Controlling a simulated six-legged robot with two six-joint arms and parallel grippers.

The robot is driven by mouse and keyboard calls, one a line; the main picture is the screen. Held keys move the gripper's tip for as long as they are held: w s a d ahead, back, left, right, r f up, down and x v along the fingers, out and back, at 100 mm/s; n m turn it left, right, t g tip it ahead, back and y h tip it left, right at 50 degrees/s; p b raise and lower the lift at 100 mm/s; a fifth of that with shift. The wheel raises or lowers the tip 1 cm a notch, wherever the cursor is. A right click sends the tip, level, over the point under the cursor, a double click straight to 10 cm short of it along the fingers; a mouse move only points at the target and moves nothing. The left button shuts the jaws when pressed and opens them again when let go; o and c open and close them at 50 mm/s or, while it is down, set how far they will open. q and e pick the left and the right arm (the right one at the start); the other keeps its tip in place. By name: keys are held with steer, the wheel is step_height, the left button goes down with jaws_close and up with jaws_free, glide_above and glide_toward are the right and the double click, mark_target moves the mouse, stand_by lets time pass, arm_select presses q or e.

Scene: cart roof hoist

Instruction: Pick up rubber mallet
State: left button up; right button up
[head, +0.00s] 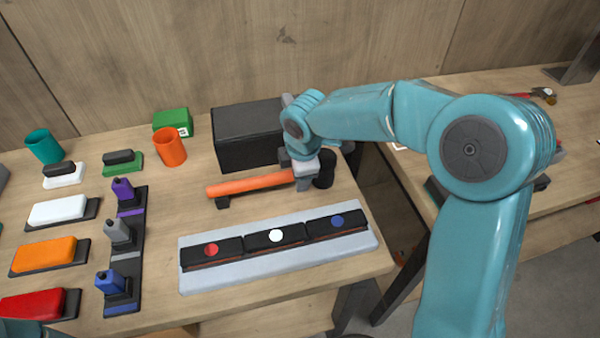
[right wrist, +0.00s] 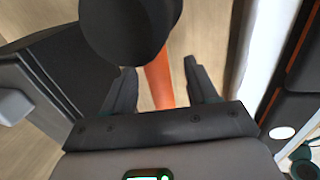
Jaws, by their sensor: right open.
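The rubber mallet has an orange handle (head: 250,185) and a black head (head: 325,170). In the right wrist view, the open fingers (right wrist: 160,75) stand on either side of the orange handle (right wrist: 157,82), with gaps between. The black head (right wrist: 130,25) is just beyond the fingertips. My left gripper is not in view.
A black box (head: 248,140) stands behind the handle. A grey tray (head: 190,285) with three black blocks lies in front. An orange cup (head: 170,150) and green box (head: 173,122) stand behind left. Colored blocks fill the left side. A gap separates the second table (head: 480,90).

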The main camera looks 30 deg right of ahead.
steer(key=shift+x, duration=0.95)
steer(key=shift+r, duration=0.15)
steer(key=c, duration=0.3)
jaws_close()
steer(key=shift+w+r, duration=0.2)
steer(key=shift+r, duration=0.3)
step_height(320, 180, up, 19)
steer(key=p, duration=0.2)
steer(key=shift+w+n, duration=0.3)
